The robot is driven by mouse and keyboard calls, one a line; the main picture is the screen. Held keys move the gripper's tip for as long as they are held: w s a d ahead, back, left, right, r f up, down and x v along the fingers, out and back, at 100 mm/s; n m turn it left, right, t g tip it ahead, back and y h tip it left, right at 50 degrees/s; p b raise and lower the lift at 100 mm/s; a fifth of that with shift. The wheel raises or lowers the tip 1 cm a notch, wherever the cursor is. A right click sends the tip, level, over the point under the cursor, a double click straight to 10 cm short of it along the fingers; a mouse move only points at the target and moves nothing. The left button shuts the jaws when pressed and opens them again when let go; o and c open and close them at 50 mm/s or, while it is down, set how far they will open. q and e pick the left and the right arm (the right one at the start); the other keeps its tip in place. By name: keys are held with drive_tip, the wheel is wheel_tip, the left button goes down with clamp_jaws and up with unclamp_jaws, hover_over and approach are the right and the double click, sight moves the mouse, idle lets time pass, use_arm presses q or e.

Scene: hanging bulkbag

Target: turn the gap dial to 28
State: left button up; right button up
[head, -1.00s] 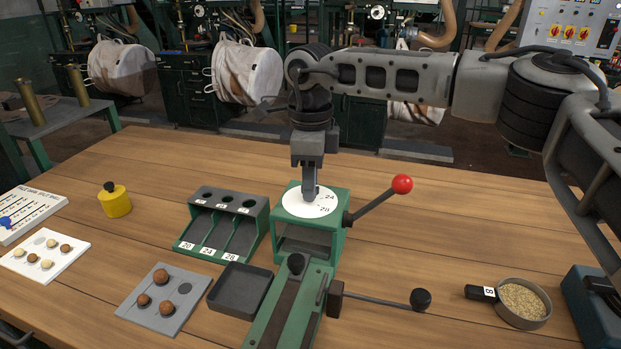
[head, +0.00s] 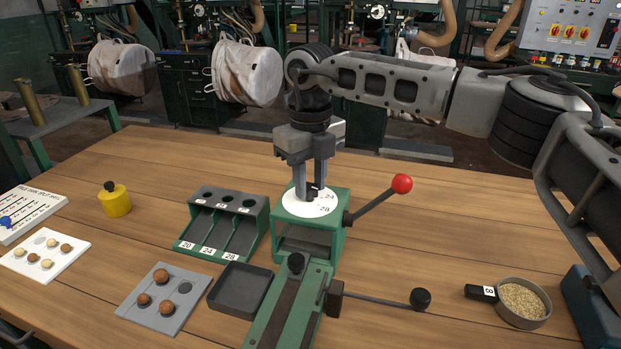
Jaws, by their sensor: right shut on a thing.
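The gap dial (head: 324,204) is a white disc on top of a green machine (head: 338,233). The numbers 24 and 28 show on its right side; the rest of its face is partly hidden by my fingers. My right gripper (head: 312,192) points straight down over the middle of the dial, shut on the dial's small dark knob. The fingers hide most of the knob, so I cannot tell which number it points to. My left gripper is not in view.
A red-balled lever (head: 402,184) sticks out right of the dial, and a black-knobbed lever (head: 420,299) lies lower. A green three-slot rack (head: 222,223) stands close on the left. A pan of grain (head: 523,302) is at the right. Bare table lies behind.

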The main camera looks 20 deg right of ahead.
sight(310, 187)
drive_tip(key=shift+r+m, duration=0.1)
drive_tip(key=shift+m, duration=1)
drive_tip(key=o, duration=1)
wheel_tip(310, 187, up, 16)
drive_tip(key=shift+f, duration=0.1)
